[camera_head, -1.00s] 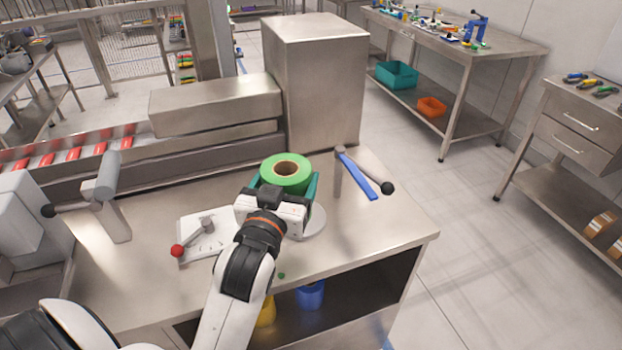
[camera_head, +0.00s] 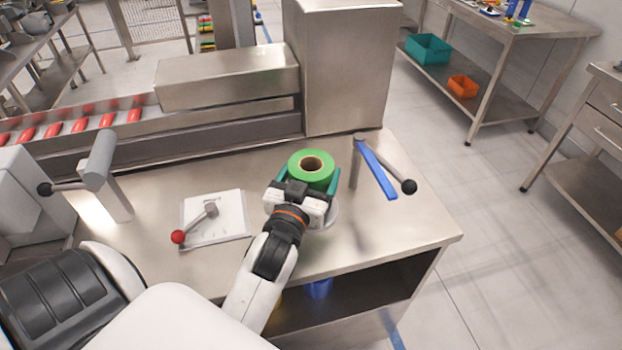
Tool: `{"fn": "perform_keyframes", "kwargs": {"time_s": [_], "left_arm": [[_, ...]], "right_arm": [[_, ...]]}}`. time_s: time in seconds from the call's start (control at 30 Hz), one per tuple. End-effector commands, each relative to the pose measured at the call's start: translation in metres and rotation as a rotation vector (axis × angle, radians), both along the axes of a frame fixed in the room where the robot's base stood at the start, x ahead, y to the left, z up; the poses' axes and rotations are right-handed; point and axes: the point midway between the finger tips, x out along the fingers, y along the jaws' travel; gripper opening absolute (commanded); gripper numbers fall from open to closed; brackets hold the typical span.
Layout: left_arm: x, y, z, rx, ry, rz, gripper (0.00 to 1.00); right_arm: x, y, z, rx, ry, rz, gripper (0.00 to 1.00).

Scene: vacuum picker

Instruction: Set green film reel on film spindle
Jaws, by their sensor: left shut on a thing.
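The green film reel (camera_head: 297,166), a thick ring with a brown core, is held up over the metal bench. My left gripper (camera_head: 309,179) is shut on the reel, with its teal fingers on either side. A pale round plate (camera_head: 332,217) shows partly beneath the gripper and reel. I cannot tell whether this plate belongs to the film spindle, and no spindle pin shows under the reel. I also cannot tell whether the reel touches anything below it. My right gripper is not in view.
Right of the reel stands a post with a blue bar (camera_head: 377,173) and a black-knobbed lever (camera_head: 408,186). Left is a white plate (camera_head: 232,228) with a red-knobbed lever (camera_head: 178,237). A tall metal box (camera_head: 342,70) stands behind. The bench's front right (camera_head: 400,235) is clear.

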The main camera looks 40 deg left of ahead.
Motion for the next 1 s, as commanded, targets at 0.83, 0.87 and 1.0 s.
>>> {"fn": "perform_keyframes", "kwargs": {"time_s": [0.83, 0.87, 1.0], "left_arm": [[-0.0003, -0.0001, -0.0140, 0.001, -0.001, 0.000, 1.00], [-0.0003, -0.0001, -0.0129, 0.001, -0.001, -0.001, 1.00], [0.0015, 0.0001, -0.0110, 0.000, 0.000, -0.002, 1.00]], "right_arm": [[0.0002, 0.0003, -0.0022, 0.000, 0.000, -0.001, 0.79], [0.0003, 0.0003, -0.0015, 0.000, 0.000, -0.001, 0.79], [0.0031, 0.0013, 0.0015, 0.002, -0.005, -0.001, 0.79]]}}
